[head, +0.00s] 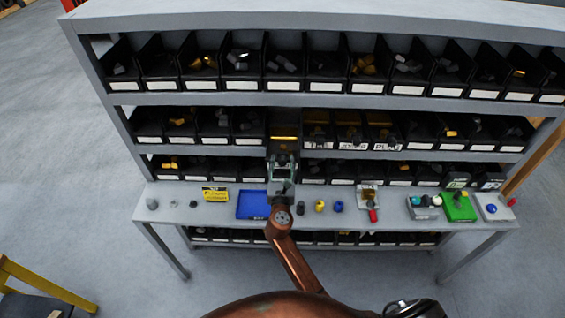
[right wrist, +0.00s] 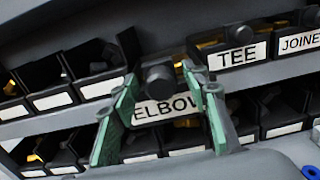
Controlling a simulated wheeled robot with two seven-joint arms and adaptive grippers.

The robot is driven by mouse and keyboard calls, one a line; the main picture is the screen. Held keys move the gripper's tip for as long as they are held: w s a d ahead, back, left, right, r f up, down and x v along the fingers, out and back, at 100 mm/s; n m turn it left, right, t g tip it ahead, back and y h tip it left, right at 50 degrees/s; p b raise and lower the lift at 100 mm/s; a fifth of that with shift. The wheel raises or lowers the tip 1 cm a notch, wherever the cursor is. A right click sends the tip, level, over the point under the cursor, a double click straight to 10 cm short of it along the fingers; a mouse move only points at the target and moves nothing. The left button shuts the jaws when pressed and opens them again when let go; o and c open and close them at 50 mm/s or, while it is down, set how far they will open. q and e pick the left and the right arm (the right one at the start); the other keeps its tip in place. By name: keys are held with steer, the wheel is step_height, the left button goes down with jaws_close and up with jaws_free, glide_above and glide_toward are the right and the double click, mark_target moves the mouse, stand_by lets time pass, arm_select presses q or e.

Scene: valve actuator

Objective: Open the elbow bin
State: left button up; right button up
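The elbow bin (right wrist: 160,110) is a black bin with a white ELBOW label and a round black knob (right wrist: 159,80) on its front. In the right wrist view its front appears to stand forward of the neighbouring bins. In the head view the bin (head: 284,128) shows yellow pieces inside, in the middle shelf row. My right gripper (head: 283,165) is directly in front of it. In the right wrist view the green-padded fingers of this gripper (right wrist: 160,82) are apart, one on each side of the knob, with visible gaps. My left gripper is not in view.
The TEE bin (right wrist: 238,57) and JOINER bin (right wrist: 300,42) are to the right of the elbow bin. Below is a grey worktop (head: 400,208) with a blue tray (head: 253,204), a yellow box (head: 215,194), small coloured parts and a green board (head: 459,206). Floor in front is clear.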

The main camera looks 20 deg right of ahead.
steer(key=shift+s+a, duration=0.15)
steer(key=shift+s, duration=0.2)
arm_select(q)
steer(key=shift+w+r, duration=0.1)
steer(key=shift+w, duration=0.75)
arm_select(e)
steer(key=v, duration=0.6)
steer(key=shift+s+a, duration=0.15)
steer(key=shift+s, duration=0.15)
